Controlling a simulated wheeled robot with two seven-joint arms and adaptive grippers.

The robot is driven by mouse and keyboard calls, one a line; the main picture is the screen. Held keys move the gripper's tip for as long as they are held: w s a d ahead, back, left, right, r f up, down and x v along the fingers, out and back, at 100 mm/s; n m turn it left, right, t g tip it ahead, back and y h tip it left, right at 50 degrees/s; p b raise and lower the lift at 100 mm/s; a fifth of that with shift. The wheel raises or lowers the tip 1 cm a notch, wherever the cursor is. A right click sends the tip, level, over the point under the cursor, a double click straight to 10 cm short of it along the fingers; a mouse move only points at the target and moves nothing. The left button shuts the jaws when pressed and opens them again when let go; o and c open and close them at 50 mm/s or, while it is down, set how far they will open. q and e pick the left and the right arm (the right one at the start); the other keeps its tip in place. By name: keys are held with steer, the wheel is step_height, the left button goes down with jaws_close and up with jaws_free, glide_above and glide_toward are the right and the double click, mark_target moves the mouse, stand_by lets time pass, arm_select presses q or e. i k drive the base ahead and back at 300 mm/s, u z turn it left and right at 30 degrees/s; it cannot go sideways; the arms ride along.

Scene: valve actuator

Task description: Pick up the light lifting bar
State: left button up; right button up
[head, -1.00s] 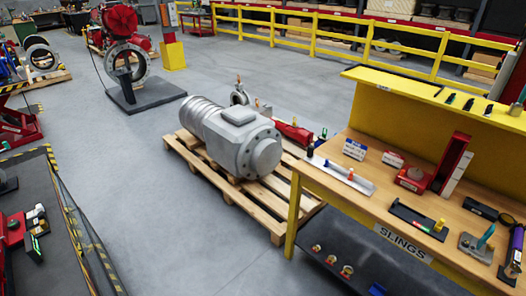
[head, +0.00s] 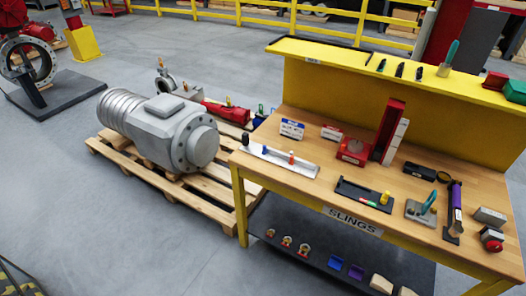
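A long pale metal bar (head: 275,160) lies along the left front edge of the wooden bench top, with a dark knob at its left end and small blue and orange parts on it. A shorter black bar-like piece (head: 352,190) with green and yellow parts lies to its right. No readable label marks either as the light lifting bar; the pale one looks like a lifting bar. Neither of my grippers shows in the head view.
The bench (head: 440,185) has a yellow back panel and a lower shelf marked SLINGS (head: 352,219), holding several shackles and small blocks. Red devices (head: 354,151) stand mid-bench. A grey actuator (head: 172,130) lies on a wooden pallet (head: 206,207) to the left. Grey floor in front is clear.

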mark_target(308, 169)
steer(key=k, duration=0.55)
steer(key=u, duration=0.7)
steer(key=i, duration=1.95)
steer(key=z, duration=1.2)
steer(key=i, duration=0.4)
steer(key=z, duration=0.5)
